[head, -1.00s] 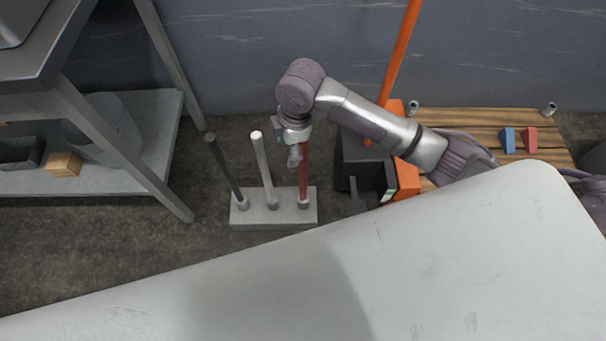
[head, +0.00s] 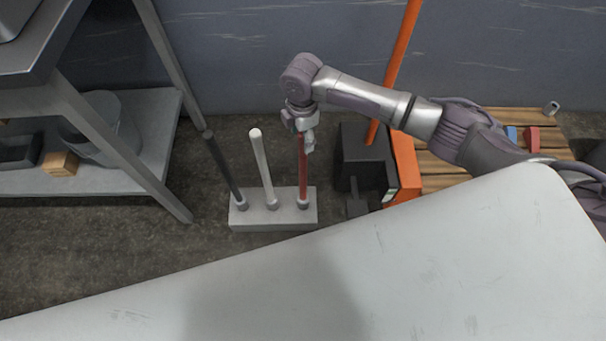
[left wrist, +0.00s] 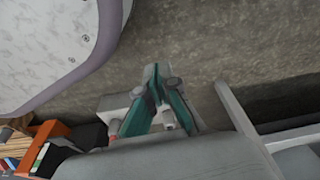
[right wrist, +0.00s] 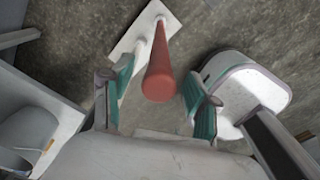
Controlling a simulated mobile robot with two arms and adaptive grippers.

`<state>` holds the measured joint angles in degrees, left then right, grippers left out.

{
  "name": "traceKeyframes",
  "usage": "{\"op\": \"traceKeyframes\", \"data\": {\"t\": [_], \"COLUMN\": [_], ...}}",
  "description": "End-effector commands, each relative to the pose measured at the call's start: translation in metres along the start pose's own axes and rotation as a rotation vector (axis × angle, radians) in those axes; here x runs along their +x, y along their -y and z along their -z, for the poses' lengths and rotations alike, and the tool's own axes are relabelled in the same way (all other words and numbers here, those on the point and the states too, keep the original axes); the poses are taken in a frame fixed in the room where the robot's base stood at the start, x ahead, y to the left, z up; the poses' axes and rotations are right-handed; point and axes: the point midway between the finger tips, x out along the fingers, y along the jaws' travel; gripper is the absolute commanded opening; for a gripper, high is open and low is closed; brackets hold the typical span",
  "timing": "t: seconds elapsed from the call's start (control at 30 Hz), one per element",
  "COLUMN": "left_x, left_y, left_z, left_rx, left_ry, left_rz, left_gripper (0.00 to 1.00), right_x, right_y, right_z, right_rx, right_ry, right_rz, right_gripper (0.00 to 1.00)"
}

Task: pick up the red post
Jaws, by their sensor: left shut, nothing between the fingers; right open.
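The red post (head: 302,172) stands upright in the right-hand socket of a pale grey base block (head: 262,217). My right gripper (head: 308,142) is at the post's upper end in the head view and hides its top. In the right wrist view the red post (right wrist: 160,75) points up at the camera, between the two open fingers of the right gripper (right wrist: 155,88). Gaps show on both sides of it, so it is not clamped. My left gripper (left wrist: 160,80) is shut and empty in the left wrist view; the head view does not show it.
A white post (head: 262,165) and a dark post (head: 222,170) share the base block. A black box with an orange pole (head: 400,65) stands close on the right, beside a wooden pallet (head: 470,145). A grey shelf table (head: 150,150) is at left; a large pale surface (head: 400,270) fills the front.

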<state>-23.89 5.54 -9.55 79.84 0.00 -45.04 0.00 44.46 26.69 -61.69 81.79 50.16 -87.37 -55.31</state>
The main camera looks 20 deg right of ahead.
Motion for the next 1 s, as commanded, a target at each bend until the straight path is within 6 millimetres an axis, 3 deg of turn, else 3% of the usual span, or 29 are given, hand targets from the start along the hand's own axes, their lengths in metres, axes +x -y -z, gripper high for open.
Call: {"op": "traceKeyframes", "data": {"t": [0.23, 0.57, 0.93, 1.0], "left_x": [-0.021, -0.029, -0.029, -0.029], "left_y": [0.002, 0.002, 0.002, 0.002], "left_z": [0.025, 0.029, 0.029, 0.029], "left_rx": [-0.004, -0.005, -0.005, -0.005], "left_ry": [-0.022, -0.023, -0.023, -0.023], "left_rz": [0.003, 0.003, 0.003, 0.004], "left_gripper": [0.00, 0.00, 0.00, 0.00], "right_x": [0.039, 0.046, 0.045, 0.044], "right_y": [-0.001, -0.001, -0.001, -0.002], "right_z": [-0.001, -0.002, -0.002, -0.001], "right_rx": [0.000, 0.000, 0.000, 0.000], "right_ry": [0.000, 0.001, 0.001, 0.000], "right_rz": [0.003, 0.001, 0.001, -0.001], "right_gripper": [0.60, 0.60, 0.00, 0.00]}}
